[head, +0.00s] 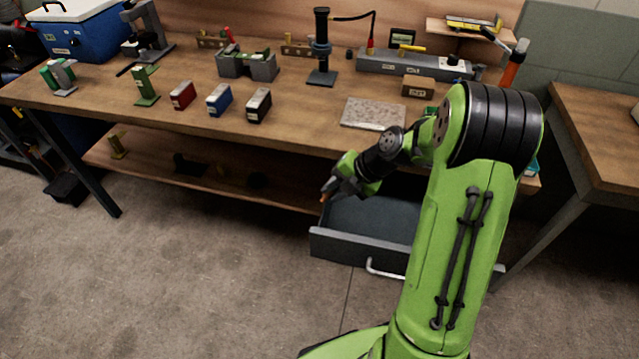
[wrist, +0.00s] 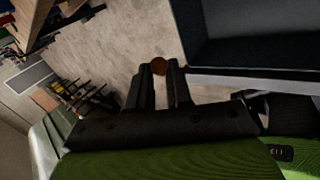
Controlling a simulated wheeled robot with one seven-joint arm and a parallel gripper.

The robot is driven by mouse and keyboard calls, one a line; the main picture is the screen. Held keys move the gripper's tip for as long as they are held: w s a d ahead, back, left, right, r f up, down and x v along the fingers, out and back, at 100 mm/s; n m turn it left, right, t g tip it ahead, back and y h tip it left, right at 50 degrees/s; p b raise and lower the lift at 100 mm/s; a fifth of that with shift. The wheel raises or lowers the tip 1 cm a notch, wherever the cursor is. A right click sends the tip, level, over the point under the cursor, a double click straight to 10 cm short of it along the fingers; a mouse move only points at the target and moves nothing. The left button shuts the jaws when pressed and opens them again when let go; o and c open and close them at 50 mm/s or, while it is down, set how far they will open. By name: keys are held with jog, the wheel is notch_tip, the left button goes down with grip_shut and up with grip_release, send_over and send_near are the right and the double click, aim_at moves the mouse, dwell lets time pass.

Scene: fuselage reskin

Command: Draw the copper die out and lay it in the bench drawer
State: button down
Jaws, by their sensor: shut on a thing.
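The copper die shows as a small round brown-orange end (wrist: 159,66) between my fingertips in the wrist view. In the head view only a small orange bit (head: 324,198) of it shows. My gripper (head: 330,189) is shut on it; the fingers (wrist: 161,74) hide most of the die. The bench drawer (head: 352,247) is pulled open under the bench, with a dark, empty-looking inside in the part that shows. My gripper is near the drawer's left side; in the wrist view the drawer (wrist: 250,72) lies to the right of the fingertips.
The wooden bench (head: 310,125) stands above the drawer, with a lower shelf (head: 205,180) to its left. Several coloured blocks, a grey stone plate (head: 373,113) and a black stand (head: 322,50) are on the bench. My arm hides the drawer's right part. Floor in front is clear.

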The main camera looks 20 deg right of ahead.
jog(key=s+d+f+m+t+h+b, duration=0.1)
jog(key=s+d+f+m, duration=0.15)
jog(key=d, duration=0.45)
jog(key=s+d+f+m+t+h+b, duration=0.1)
jog(key=s+d+f+m+t, duration=0.1)
jog(key=d+m, duration=0.35)
jog(key=s+d+f+m+t+h+b, duration=0.1)
jog(key=s+d+f+m, duration=0.1)
jog(key=d, duration=0.7)
jog(key=f+b, duration=0.1)
jog(key=f, duration=0.1)
jog(key=f+b, duration=0.2)
jog(key=f, duration=0.1)
jog(key=f+b, duration=0.1)
jog(key=f, duration=0.2)
jog(key=shift+w+a, duration=0.2)
jog(key=shift+w, duration=0.05)
jog(key=shift+f+b, duration=0.75)
jog(key=shift+b, duration=0.25)
jog(key=c, duration=1)
grip_release()
jog(key=shift+r, duration=0.1)
jog(key=shift+o, duration=0.2)
jog(key=shift+s, duration=0.15)
